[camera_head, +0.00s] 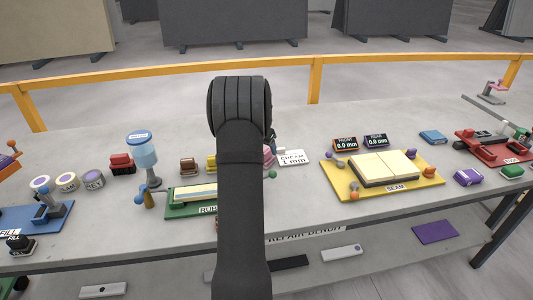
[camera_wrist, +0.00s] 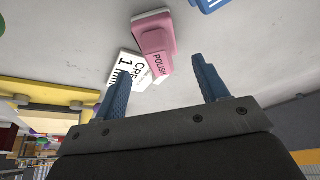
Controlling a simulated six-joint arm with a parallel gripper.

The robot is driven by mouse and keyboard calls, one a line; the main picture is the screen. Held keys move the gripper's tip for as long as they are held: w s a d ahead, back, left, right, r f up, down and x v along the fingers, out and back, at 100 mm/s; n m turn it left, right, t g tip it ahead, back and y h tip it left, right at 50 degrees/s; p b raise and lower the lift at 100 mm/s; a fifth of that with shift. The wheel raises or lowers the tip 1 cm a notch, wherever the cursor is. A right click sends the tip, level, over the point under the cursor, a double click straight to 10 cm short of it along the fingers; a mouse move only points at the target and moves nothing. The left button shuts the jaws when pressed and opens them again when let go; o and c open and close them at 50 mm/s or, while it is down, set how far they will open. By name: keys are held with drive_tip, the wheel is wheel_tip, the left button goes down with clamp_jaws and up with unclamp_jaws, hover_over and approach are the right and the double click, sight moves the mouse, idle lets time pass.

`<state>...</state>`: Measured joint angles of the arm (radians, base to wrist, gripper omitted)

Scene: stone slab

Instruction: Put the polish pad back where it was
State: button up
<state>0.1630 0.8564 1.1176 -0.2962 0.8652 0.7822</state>
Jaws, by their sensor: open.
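The polish pad (camera_wrist: 155,40) is a pink block with a pale base and the word POLISH on its side. In the wrist view it lies on the grey bench top, ahead of my gripper (camera_wrist: 160,75), between the lines of its two blue fingers. The fingers are wide apart with nothing held between them. In the head view only a small pink part of the pad (camera_head: 268,155) shows beside my arm, which hides most of it and the gripper. I cannot tell the exact gap between fingertips and pad.
A white CREAM 1 mm card (camera_head: 292,157) lies beside the pad. A yellow SEAM board (camera_head: 425,187) with pale slabs stands to the right, and a green RUB board (camera_head: 180,210) to the left.

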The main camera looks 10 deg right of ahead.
drive_tip(key=v, duration=0.6)
drive_tip(key=shift+r, duration=0.3)
drive_tip(key=shift+s+f, duration=0.1)
drive_tip(key=x, duration=1.2)
drive_tip(key=shift+f, duration=0.2)
wheel_tip(320, 180, up, 3)
drive_tip(key=shift+a+f, duration=0.1)
drive_tip(key=shift+r, duration=0.55)
drive_tip(key=shift+f, duration=0.1)
